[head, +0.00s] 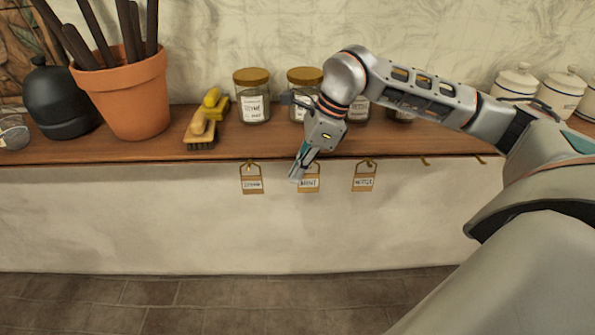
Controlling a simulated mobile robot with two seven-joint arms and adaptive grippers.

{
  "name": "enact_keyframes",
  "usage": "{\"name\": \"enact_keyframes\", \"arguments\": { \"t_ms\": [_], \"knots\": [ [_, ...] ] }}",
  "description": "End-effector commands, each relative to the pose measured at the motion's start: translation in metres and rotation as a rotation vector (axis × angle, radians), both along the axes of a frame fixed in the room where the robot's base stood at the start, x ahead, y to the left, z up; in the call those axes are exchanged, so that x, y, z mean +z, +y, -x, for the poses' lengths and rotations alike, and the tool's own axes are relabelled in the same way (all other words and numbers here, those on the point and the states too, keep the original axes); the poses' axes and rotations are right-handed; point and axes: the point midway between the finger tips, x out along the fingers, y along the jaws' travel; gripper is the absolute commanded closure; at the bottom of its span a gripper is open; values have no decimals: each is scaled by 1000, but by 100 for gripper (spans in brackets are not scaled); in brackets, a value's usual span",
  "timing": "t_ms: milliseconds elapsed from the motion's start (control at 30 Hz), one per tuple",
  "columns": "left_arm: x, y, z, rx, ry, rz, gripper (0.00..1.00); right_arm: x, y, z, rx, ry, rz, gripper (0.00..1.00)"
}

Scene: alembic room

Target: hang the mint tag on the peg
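The mint tag (311,184), a small tan tag with a white label, is at the front edge of the wooden shelf, between two similar tags. Its upper part is partly hidden by my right gripper, so I cannot see whether it hangs on a peg. My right gripper (297,176) points down and its fingertips overlap the tag's left side. The fingers look close together, but I cannot tell whether they grip the tag. Small brass pegs (425,161) without tags show on the shelf edge to the right. My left gripper is not in view.
One tag (252,183) hangs to the left and another (364,181) to the right. On the shelf (230,148) stand gold-lidded jars (252,97), a terracotta pot (127,97), brushes (203,125), a dark bottle (60,102) and white canisters (516,82). The wall below is clear.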

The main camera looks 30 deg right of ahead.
Motion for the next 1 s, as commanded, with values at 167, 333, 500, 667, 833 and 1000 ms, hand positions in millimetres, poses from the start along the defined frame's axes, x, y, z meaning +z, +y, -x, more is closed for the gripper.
{"name": "enact_keyframes", "arguments": {
  "t_ms": [167,333,500,667,833,1000],
  "knots": [
    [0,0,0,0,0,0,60,-3,-3,-2,-6,-1,5,100],
    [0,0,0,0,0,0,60,-3,-3,-2,-7,-1,5,100],
    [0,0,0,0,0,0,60,-4,-4,-3,-8,-1,6,100],
    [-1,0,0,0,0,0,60,-8,-6,-5,-9,0,7,100],
    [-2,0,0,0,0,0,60,-12,-8,-7,-10,1,8,100],
    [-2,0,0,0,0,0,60,-15,-9,-7,-9,3,9,100]
  ]
}}
